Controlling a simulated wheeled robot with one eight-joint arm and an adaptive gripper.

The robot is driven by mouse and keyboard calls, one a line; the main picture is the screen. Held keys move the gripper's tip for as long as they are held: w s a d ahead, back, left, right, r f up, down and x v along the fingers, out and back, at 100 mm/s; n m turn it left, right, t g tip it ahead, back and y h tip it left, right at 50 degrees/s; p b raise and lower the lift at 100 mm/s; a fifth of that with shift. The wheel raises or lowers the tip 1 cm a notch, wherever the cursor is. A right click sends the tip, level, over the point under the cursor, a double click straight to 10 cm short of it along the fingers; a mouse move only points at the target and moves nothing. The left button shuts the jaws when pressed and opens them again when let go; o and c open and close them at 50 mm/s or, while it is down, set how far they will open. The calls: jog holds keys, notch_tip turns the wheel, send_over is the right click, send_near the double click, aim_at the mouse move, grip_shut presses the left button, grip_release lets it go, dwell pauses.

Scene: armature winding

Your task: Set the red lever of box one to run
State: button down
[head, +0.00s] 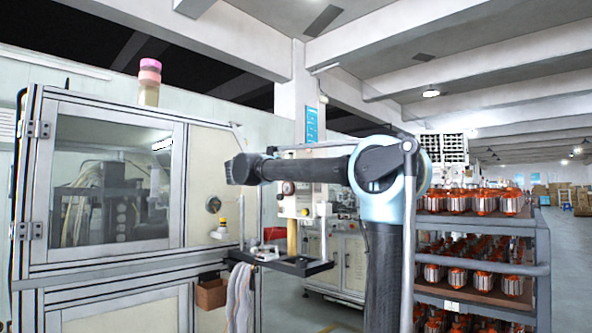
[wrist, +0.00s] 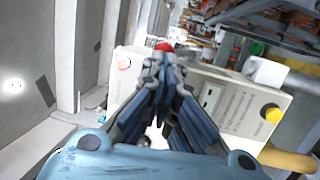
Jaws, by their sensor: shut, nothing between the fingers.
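A pale control box (head: 293,204) stands on a yellow post in the head view, partly behind my arm. In the wrist view a pale box (wrist: 228,112) with printed panels and a yellow knob (wrist: 271,113) lies behind my fingers. A red rounded knob (wrist: 164,46) shows just beyond the fingertips; I cannot tell whether it is the lever or whether they touch it. In the head view I cannot make out my gripper.
A large machine cabinet (head: 120,262) with a window stands at left. A dark tray (head: 280,262) with a rim is below the control box. A rack (head: 540,262) of orange-and-silver armatures stands at right.

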jog(key=f+v, duration=0.1)
jog(key=v, duration=1.3)
jog(key=s+d+f+g+y, duration=0.2)
jog(key=s+d+f, duration=0.1)
jog(key=d+f, duration=0.55)
jog(key=s+d+f+g+y, duration=0.2)
jog(key=s+d+f, duration=0.2)
jog(key=d+f, duration=0.45)
jog(key=s+d+f+g+y, duration=0.2)
jog(key=s+d+f, duration=0.1)
jog(key=d+f, duration=0.55)
jog(key=s+d+f+m+g+y, duration=0.1)
jog(key=s+f+y, duration=0.1)
jog(key=s+f, duration=0.45)
jog(key=s+d+f+m+g+y, duration=0.1)
jog(key=s+f+y, duration=0.2)
jog(key=f, duration=0.7)
jog(key=s+a+f+m+y, duration=0.1)
jog(key=s+a+f+y, duration=0.2)
jog(key=s+f, duration=0.2)
jog(key=s+a+f+m+y, duration=0.2)
jog(key=s+f, duration=0.4)
jog(key=f, duration=0.6)
jog(key=shift+a+m+y, duration=0.3)
jog(key=shift+a+y, duration=0.1)
jog(key=shift+a, duration=0.05)
jog(key=shift+w+f, duration=0.15)
jog(key=shift+w, duration=0.3)
